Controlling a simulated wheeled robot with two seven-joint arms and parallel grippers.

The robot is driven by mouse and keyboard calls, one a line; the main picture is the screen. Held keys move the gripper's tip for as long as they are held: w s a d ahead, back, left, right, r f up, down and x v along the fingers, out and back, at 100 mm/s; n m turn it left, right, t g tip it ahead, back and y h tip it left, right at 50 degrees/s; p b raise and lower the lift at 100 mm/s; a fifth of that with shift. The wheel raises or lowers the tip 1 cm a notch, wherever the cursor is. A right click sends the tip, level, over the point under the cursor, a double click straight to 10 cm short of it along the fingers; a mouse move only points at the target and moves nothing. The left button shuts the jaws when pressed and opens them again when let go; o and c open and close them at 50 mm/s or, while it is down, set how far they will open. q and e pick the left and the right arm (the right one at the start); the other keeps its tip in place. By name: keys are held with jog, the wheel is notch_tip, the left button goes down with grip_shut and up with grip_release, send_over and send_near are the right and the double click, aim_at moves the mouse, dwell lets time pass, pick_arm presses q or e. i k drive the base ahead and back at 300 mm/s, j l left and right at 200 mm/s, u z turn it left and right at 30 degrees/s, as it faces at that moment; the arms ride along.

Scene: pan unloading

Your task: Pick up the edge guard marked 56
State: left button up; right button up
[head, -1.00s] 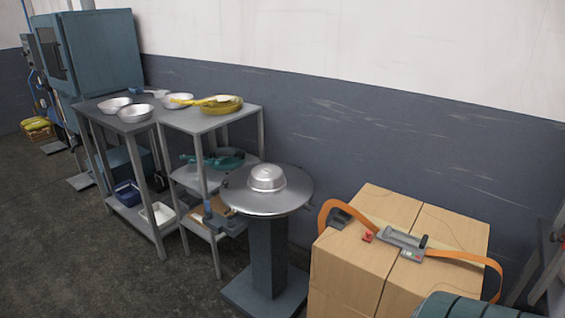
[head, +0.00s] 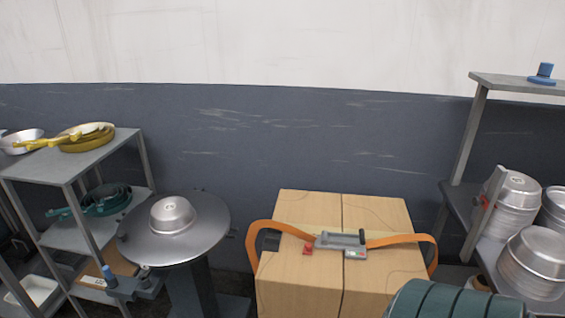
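No marking 56 can be read in the head view, and I cannot tell which thing is the edge guard. A stack of cardboard boxes (head: 310,285) has an orange strap (head: 400,240) looped over its top. A grey strapping tool (head: 341,241) lies on the strap. A small red piece (head: 308,249) lies beside the tool on its left. A dark piece (head: 271,241) sits near the left edge of the boxes, by the strap. Neither of my grippers is in view.
A round metal pedestal table (head: 205,235) with an upturned pan (head: 172,214) stands left of the boxes. A grey shelf unit (head: 105,155) with yellow pans is farther left. A rack (head: 455,205) with stacked pans is at the right. A green ribbed object (head: 455,302) is at the bottom right.

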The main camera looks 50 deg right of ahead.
aim_at(271, 242)
jog(key=i+z, duration=0.15)
jog(key=z, duration=0.25)
jog(key=i+z, duration=0.15)
jog(key=z, duration=0.2)
jog(key=i+z, duration=0.1)
jog(key=z, duration=0.3)
jog(key=i+j+z, duration=0.15)
jog(key=z, duration=0.25)
jog(key=i+j+z, duration=0.1)
jog(key=i+z, duration=0.2)
jog(key=z, duration=0.15)
jog(key=i+j+z, duration=0.2)
jog(key=z, duration=0.3)
jog(key=i+j, duration=0.05)
jog(key=i, duration=0.05)
